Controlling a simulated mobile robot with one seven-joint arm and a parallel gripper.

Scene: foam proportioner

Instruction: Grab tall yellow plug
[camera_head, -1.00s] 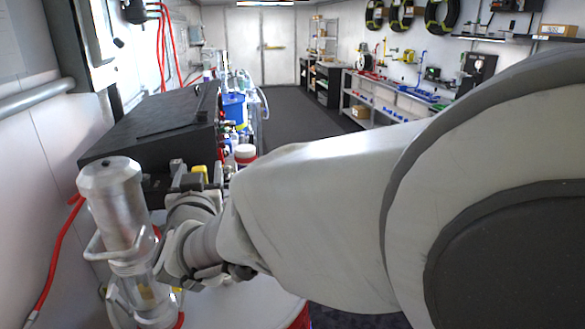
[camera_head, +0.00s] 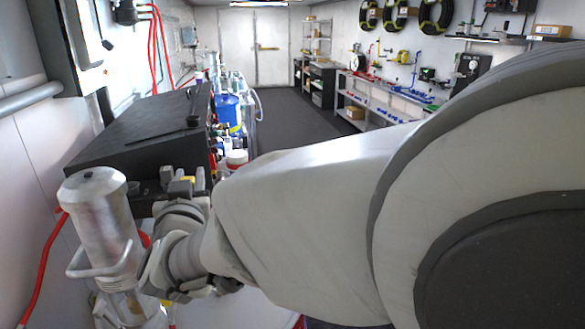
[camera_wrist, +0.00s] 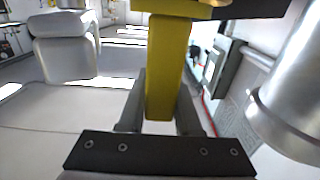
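The tall yellow plug (camera_wrist: 168,70) stands upright in the middle of the wrist view, with a wider yellow part across its top. My gripper (camera_wrist: 165,100) has one dark finger on each side of the plug's stem, and the fingers appear closed against it. In the head view, a small yellow part of the plug (camera_head: 187,180) shows between the fingertips of my gripper (camera_head: 184,180). The rest of the plug there is hidden by my gripper and arm.
A silver metal cylinder (camera_head: 97,205) with a handle stands close to the left of my gripper, and also at right in the wrist view (camera_wrist: 290,90). A black case (camera_head: 145,130), a blue container (camera_head: 229,110) and a white-and-red cap (camera_head: 237,158) are beyond. The floor aisle is clear.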

